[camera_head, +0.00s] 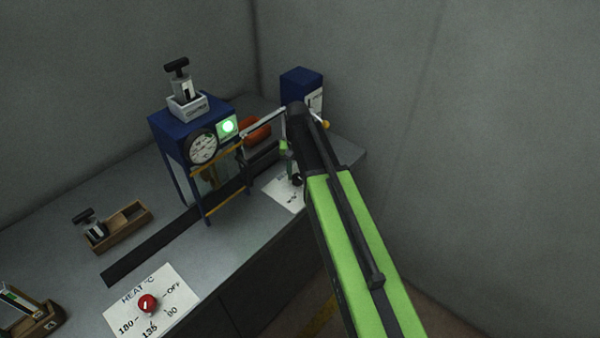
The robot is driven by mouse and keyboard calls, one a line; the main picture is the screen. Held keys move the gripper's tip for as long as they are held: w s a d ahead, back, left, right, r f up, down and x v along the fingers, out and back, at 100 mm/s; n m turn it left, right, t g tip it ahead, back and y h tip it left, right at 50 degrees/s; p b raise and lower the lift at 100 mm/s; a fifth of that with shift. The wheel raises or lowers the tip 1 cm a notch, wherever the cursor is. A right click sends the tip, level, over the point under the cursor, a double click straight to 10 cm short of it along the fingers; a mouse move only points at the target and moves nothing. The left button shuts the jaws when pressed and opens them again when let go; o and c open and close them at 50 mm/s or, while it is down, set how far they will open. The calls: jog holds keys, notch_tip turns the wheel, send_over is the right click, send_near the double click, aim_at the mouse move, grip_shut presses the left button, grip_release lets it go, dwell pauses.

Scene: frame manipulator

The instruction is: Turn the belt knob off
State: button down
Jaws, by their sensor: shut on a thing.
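A white label card (279,193), mostly hidden behind my arm, lies on the bench near its right end. The dark belt knob (297,181) shows at the card's right side, small and partly covered. My gripper (293,172) points down onto it from above and is shut on it. The knob's pointer and most of the card's lettering are hidden or too small to read. The black belt strip (150,253) runs along the bench and under the blue machine.
The blue machine (172,137) has a dial gauge (202,148) and a lit green lamp (228,127). A red heat knob (148,304) sits on a card in front. A wooden tray (129,217) stands at left, a blue box (302,84) at the back right.

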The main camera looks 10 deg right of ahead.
aim_at(297, 176)
jog(key=shift+s+n, duration=0.1)
jog(key=shift+n, duration=0.5)
jog(key=c, duration=0.9)
grip_release()
jog(key=shift+r, duration=0.15)
notch_tip(297, 176, up, 17)
jog(key=p, duration=1.7)
